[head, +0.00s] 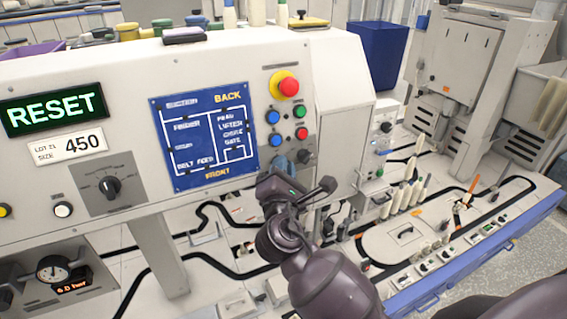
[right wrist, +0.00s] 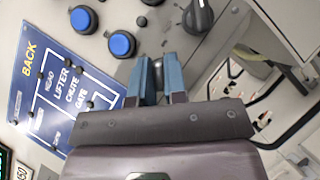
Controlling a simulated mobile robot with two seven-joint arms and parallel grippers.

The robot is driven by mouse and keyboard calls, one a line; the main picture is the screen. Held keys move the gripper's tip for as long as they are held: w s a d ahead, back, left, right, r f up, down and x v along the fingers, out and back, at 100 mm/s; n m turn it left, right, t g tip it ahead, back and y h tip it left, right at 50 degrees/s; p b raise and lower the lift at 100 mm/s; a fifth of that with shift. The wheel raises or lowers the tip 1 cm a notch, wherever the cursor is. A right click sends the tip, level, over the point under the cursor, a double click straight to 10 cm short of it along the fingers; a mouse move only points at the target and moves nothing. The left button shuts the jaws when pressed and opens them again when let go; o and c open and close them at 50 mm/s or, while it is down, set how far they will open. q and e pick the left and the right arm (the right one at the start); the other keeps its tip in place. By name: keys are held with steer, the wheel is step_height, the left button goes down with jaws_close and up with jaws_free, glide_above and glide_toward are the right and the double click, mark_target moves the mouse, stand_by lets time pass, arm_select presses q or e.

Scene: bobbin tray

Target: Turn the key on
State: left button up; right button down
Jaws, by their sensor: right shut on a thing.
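My right gripper (head: 283,163) reaches up to the front panel, below the blue and red buttons. In the right wrist view its two blue fingers (right wrist: 157,82) are close together against the panel, shut on a small grey piece, which I take to be the key (right wrist: 157,66). Most of the key is hidden between the fingers, so its turn angle cannot be read. A lit green RESET display (head: 53,108) is at the panel's left. My left gripper is not in view.
A black rotary knob (right wrist: 198,16) sits close to the fingers. Blue buttons (right wrist: 122,44), a red-and-yellow emergency stop (head: 287,85) and a blue diagram plate (head: 204,138) are nearby. A tray line with bobbins (head: 408,195) lies to the right.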

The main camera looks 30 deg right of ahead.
steer(key=shift+r+m+g+h+p, duration=0.1)
steer(key=shift+m+g+h+p, duration=0.45)
steer(key=shift+m, duration=0.65)
steer(key=shift+m+g, duration=0.3)
steer(key=shift+g, duration=0.05)
steer(key=c, duration=1.2)
jaws_free()
steer(key=shift+o, duration=0.2)
steer(key=b+v, duration=0.1)
steer(key=v, duration=0.9)
steer(key=shift+s+a+b, duration=0.15)
steer(key=shift+s+b, duration=0.15)
steer(key=shift+s, duration=0.1)
